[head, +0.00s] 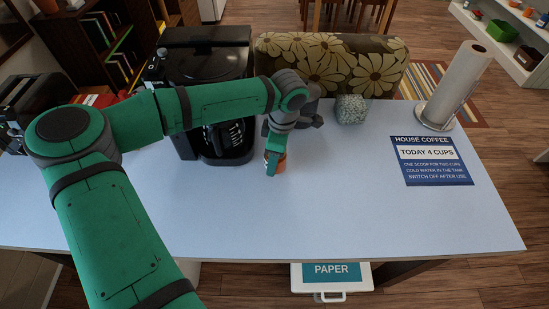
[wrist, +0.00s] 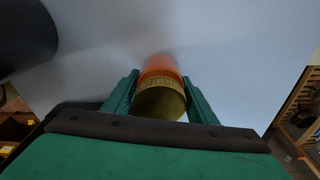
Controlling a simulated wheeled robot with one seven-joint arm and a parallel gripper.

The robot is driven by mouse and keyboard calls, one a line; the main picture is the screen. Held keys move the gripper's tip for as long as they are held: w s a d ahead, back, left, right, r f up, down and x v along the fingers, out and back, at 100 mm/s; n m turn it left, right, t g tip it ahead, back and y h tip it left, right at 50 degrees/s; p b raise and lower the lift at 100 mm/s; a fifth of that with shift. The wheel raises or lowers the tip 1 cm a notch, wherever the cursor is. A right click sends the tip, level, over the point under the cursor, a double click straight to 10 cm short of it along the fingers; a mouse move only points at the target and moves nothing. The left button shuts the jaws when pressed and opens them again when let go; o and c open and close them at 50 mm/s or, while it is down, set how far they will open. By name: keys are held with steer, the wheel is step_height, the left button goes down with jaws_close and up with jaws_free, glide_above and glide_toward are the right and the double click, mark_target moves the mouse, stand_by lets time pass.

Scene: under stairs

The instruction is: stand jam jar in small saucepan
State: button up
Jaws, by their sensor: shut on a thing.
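The jam jar has an orange body and a gold ribbed lid, and shows in the wrist view (wrist: 159,66) between the two green fingers. My gripper (wrist: 160,88) is shut on it around the lid end. In the head view, my gripper (head: 274,163) is low over the pale blue tabletop, right of the black coffee machine, with a little of the orange jar (head: 282,163) showing beside the fingers. I cannot tell whether the jar touches the table. I cannot make out the small saucepan for certain in either view.
The coffee machine (head: 205,75) stands at the back left. A grey speckled object (head: 350,109) stands at the back edge, before a flowered seat (head: 335,60). A paper roll (head: 458,85) and a blue coffee sign (head: 431,174) are right. The table's front middle is clear.

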step_height(320, 180, up, 3)
steer(key=shift+f, duration=0.1)
steer(key=s+r, duration=0.9)
steer(key=s, duration=0.5)
steer(key=shift+r, duration=0.25)
